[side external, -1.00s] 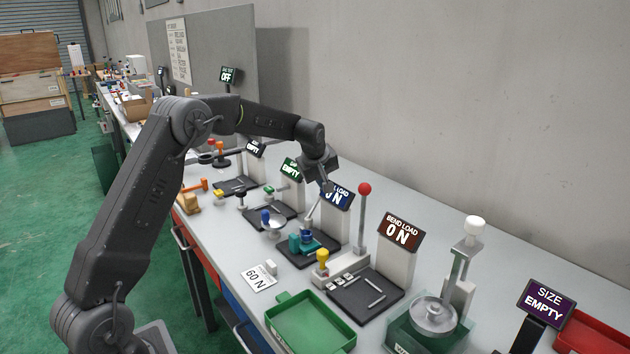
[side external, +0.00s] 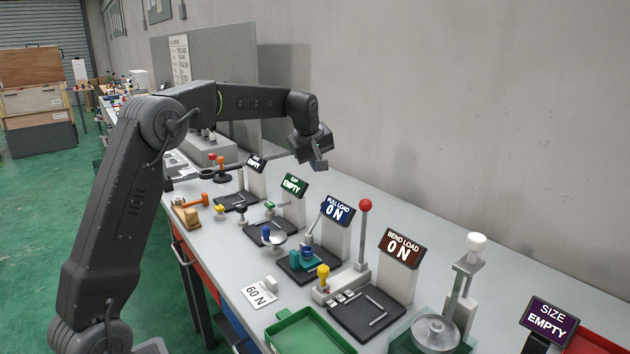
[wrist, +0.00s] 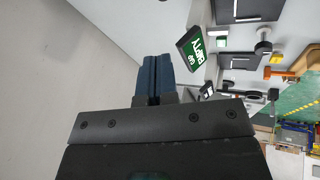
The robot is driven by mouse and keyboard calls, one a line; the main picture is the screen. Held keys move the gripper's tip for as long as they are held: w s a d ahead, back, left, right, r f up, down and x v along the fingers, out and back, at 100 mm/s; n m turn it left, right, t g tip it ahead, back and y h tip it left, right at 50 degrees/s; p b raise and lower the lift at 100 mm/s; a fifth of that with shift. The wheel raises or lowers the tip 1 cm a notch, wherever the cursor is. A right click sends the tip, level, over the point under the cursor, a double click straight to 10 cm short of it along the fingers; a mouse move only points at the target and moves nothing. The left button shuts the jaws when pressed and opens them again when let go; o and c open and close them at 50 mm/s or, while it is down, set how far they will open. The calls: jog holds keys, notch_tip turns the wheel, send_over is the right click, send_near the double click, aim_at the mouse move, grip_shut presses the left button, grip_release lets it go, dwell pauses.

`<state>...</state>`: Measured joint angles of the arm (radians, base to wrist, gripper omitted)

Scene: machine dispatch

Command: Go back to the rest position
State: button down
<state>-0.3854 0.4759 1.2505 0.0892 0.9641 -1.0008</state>
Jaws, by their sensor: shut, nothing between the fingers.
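My gripper (side external: 319,164) is raised in the air over the back part of the bench, near the displays, and touches nothing. Its fingers point down in the side view. In the wrist view my gripper (wrist: 153,75) shows with its two dark blue fingers pressed together and nothing between them.
On the bench stand a PULL LOAD display (side external: 338,210), a BEND LOAD display (side external: 399,248), a red-knobbed lever (side external: 365,206), a green tray (side external: 302,333) and a 60 N card (side external: 260,295). A grey wall (side external: 450,110) runs behind. The air around my gripper is clear.

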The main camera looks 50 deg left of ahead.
jog(key=s+d+r+m+h, duration=0.1)
jog(key=s+d+r+m, duration=0.25)
jog(key=s+d, duration=0.45)
jog(key=s+d+r+m, duration=0.3)
jog(key=s+d+m, duration=0.2)
jog(key=s+d, duration=0.35)
jog(key=s+d+f+m+h, duration=0.1)
jog(key=s+d+f+m, duration=0.2)
jog(key=s, duration=0.5)
jog(key=s+d+f+m+t, duration=0.1)
jog(key=s+d+f+m, duration=0.2)
jog(key=s, duration=0.6)
notch_tip(320, 180, down, 2)
jog(key=shift+d+f+m+h, duration=0.2)
jog(key=shift+m+h, duration=0.2)
jog(key=shift+m, duration=0.05)
